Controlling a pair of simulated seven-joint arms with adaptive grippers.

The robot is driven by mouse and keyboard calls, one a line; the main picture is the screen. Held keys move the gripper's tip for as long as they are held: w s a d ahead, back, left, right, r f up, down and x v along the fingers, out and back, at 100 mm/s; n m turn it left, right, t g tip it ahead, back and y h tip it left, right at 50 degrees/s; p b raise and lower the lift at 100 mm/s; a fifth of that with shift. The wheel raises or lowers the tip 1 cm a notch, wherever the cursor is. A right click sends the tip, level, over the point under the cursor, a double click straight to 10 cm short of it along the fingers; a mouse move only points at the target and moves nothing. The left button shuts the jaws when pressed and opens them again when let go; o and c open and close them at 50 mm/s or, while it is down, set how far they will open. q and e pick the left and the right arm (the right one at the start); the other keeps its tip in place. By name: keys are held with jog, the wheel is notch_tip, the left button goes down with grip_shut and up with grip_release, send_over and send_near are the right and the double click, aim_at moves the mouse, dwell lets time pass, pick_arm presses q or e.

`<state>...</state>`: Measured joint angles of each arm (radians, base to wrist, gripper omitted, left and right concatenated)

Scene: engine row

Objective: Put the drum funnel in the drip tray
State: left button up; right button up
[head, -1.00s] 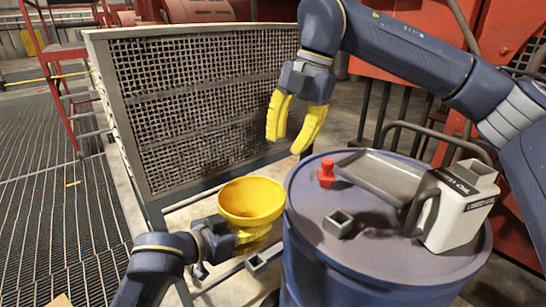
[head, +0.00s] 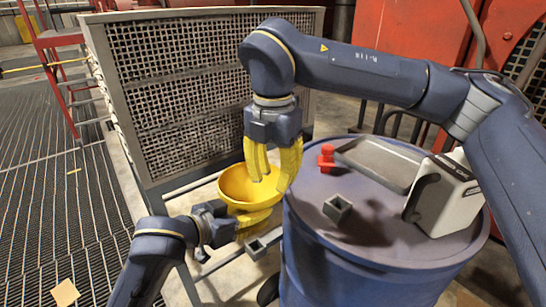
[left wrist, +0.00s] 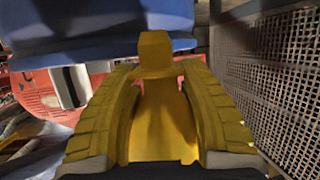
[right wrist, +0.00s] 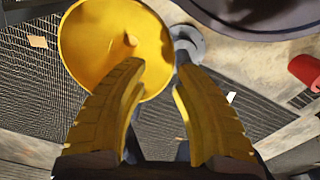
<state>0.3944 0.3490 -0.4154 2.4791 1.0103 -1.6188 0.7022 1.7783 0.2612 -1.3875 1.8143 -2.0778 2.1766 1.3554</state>
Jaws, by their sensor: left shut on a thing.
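The yellow drum funnel (head: 232,186) is off the drum, to its left, with its wide mouth facing up. My left gripper (head: 243,228) is shut on its lower part. The left wrist view shows the funnel (left wrist: 160,110) between the left fingers (left wrist: 155,75). My right gripper (head: 275,178) points down at the funnel's right rim, its fingers apart. In the right wrist view the funnel's bowl (right wrist: 105,45) lies beyond the open right fingers (right wrist: 158,80); I cannot tell whether they touch it.
The blue drum (head: 350,262) also carries a red fitting (head: 326,158), a grey square tube piece (head: 337,209) and a white oil jug (head: 450,205) beside the tray. A mesh-panelled frame (head: 180,95) stands behind the funnel. My right arm spans above the drum.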

aim_at(272, 192)
jog(key=shift+f, duration=2.2)
jog(key=shift+c, duration=0.6)
grip_shut()
pick_arm(q)
jog(key=shift+d, duration=0.1)
jog(key=o, duration=1.4)
